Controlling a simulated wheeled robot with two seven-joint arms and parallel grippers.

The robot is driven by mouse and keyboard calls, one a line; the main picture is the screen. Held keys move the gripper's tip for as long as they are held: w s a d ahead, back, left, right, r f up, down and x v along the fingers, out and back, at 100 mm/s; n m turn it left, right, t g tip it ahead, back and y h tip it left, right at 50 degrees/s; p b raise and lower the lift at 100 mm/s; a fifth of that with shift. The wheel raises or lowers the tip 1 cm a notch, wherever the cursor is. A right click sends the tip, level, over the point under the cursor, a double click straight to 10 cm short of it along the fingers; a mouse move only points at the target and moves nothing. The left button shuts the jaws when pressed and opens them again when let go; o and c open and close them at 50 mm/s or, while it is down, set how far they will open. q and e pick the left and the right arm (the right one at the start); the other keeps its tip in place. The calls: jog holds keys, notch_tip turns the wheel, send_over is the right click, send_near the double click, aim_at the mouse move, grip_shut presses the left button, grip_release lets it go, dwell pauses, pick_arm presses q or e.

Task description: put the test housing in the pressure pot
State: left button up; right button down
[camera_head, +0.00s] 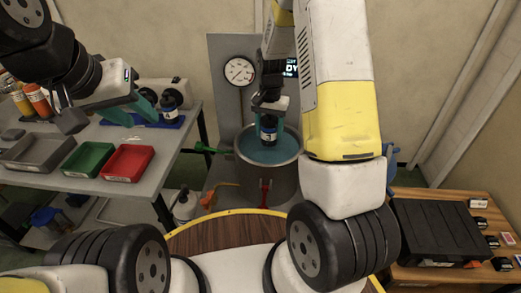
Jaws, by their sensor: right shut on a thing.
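The test housing (268,131), a dark cylinder with a blue and white label, is held upright by my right gripper (269,115). It is over the mouth of the pressure pot (268,184). The pot is a grey metal vessel with blue liquid inside. The housing's lower end appears at or just above the liquid; I cannot tell whether it touches. My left gripper (132,110), with teal fingers, is over the left table. Its jaw opening is not clear from this angle.
The left table (136,188) carries a grey bin (38,166), a green bin (86,171), a red bin (127,177) and dark cylinders (168,103). A pressure gauge (239,71) stands behind the pot. A green handle (205,148) sticks out left. A black case (437,232) lies at right.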

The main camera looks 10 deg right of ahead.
send_near(268, 160)
jog(key=s+f, duration=0.2)
jog(key=s+a+f, duration=0.1)
jog(key=s+f, duration=0.1)
jog(key=s, duration=0.1)
jog(key=shift+f, duration=0.1)
jog(key=shift+s+f, duration=0.1)
jog(key=shift+f, duration=0.05)
jog(key=c, duration=0.5)
grip_release()
